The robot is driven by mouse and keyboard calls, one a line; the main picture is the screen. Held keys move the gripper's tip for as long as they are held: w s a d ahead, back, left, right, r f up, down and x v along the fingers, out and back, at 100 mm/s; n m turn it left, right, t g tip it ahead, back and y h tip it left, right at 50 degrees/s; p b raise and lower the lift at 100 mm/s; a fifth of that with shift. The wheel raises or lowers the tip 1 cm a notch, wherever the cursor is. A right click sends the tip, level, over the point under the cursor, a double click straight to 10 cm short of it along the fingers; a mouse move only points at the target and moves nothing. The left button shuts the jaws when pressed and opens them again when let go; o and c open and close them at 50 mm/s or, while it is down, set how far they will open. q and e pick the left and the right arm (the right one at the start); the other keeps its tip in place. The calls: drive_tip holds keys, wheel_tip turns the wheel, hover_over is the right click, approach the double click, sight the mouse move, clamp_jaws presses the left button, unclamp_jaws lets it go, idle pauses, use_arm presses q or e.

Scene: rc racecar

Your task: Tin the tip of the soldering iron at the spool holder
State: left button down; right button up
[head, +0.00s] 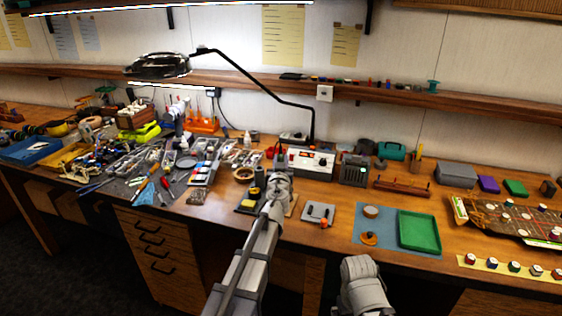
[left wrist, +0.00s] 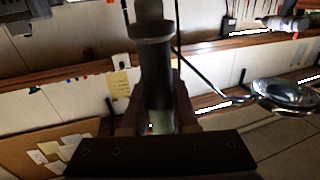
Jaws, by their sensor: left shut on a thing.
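My left gripper (left wrist: 158,112) is shut on a dark round handle with a grey collar, which looks like the soldering iron (left wrist: 155,70). Its tip cannot be made out. A small black and yellow stand (head: 250,201) is on the table just left of that wrist. I cannot tell for certain which thing is the spool holder. My right arm shows at the bottom, but its gripper is not in view.
A station box (head: 305,161) stands behind my left wrist. A grey plate (head: 318,213) with small parts is to its right. Further right are a blue mat (head: 396,245) and a green tray (head: 419,249). Tools crowd the left. A lamp arm (head: 262,86) hangs above.

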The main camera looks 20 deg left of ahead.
drive_tip(key=shift+f+b, duration=0.6)
idle(3.5)
drive_tip(key=shift+r, duration=0.15)
idle(1.1)
wheel_tip(320, 180, up, 6)
drive_tip(key=p, duration=0.6)
idle(0.5)
